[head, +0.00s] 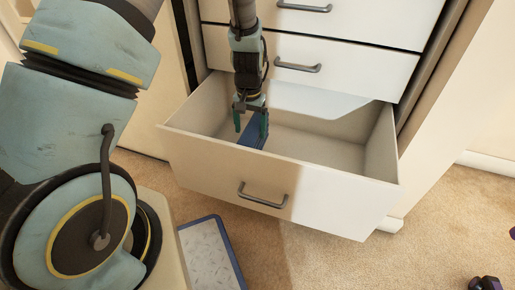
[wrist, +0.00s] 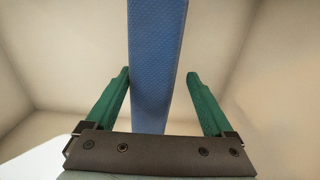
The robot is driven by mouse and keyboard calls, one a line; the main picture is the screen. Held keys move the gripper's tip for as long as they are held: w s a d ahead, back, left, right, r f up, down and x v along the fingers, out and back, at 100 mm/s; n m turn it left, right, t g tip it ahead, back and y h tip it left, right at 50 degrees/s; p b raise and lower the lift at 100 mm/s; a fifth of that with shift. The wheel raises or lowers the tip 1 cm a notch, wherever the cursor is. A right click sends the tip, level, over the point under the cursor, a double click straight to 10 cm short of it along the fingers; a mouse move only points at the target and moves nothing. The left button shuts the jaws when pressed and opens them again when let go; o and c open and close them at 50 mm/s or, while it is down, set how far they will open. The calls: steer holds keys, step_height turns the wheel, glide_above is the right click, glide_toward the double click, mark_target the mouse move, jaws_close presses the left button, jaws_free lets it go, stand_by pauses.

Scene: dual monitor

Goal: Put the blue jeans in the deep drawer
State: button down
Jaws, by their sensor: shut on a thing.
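The deep drawer (head: 347,166) is pulled out at the bottom of a white chest, and its inside looks otherwise empty. The blue jeans (head: 254,130) show as a narrow folded blue piece over the left part of the drawer. My gripper (head: 249,112) points down into the drawer at its left side, shut on the jeans. In the wrist view the jeans (wrist: 157,60) run up between the two green fingers of my gripper (wrist: 162,85), with pale drawer walls around them. I cannot tell whether the jeans touch the drawer floor.
Two closed drawers (head: 350,69) with grey handles are above the open one. A blue-rimmed tray or mat (head: 209,254) lies on the carpet in front. A dark object (head: 485,284) lies at the lower right. Carpet right of the mat is mostly clear.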

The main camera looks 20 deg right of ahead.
step_height(320, 180, down, 6)
steer(key=shift+d+r+b, duration=0.1)
steer(key=shift+r+b, duration=0.1)
steer(key=shift+b, duration=0.55)
steer(key=shift+r, duration=0.1)
jaws_free()
